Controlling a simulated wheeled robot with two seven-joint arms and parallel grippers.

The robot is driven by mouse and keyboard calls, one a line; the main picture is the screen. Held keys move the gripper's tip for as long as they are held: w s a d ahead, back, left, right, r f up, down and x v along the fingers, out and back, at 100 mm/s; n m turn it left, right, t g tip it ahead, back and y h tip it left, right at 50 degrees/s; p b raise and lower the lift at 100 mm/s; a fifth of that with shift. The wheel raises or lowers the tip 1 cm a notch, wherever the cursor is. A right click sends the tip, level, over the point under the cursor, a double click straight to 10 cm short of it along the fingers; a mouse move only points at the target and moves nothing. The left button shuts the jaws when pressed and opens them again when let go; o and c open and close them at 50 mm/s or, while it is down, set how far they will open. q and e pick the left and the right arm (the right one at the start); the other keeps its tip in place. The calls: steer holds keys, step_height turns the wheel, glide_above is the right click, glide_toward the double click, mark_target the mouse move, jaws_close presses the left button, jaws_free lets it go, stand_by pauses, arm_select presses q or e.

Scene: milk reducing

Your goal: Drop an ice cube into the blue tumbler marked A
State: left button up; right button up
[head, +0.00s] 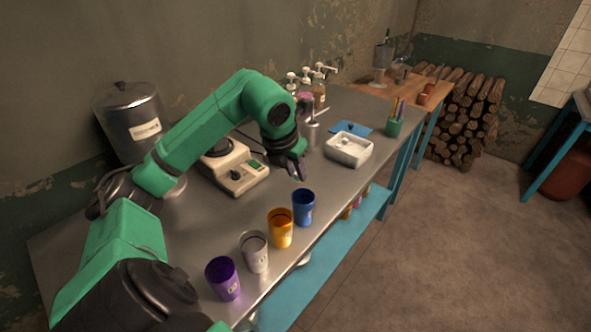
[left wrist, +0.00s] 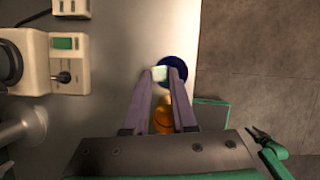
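The blue tumbler (head: 303,210) stands upright at the right end of a row of cups near the table's front edge. It bears a small label too small to read. My left gripper (head: 300,174) is above and just behind the tumbler in the head view. In the left wrist view its two fingers (left wrist: 163,74) are closed on a pale ice cube (left wrist: 160,73). The cube overlaps the left part of the blue tumbler's dark mouth (left wrist: 176,64) below it. The cube cannot be made out in the head view. A dark gripper (left wrist: 262,138), seemingly my right one, shows small at lower right.
An orange cup (head: 281,230), a grey cup (head: 255,252) and a purple cup (head: 223,279) continue the row. A white container (head: 367,151) lies to the right. A beige scale-like device (head: 240,180) stands behind. Pump bottles (head: 319,92) are at the back.

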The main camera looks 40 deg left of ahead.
arm_select(q)
steer(key=o, duration=0.4)
arm_select(e)
steer(key=shift+w, duration=0.25)
arm_select(q)
steer(key=shift+r, duration=0.15)
steer(key=p+v, duration=0.2)
steer(key=v, duration=1.2)
steer(key=shift+s+d+r, duration=0.1)
steer(key=shift+s, duration=0.1)
arm_select(e)
step_height(320, 180, up, 3)
steer(key=shift+w+f, duration=0.15)
steer(key=shift+f, duration=0.05)
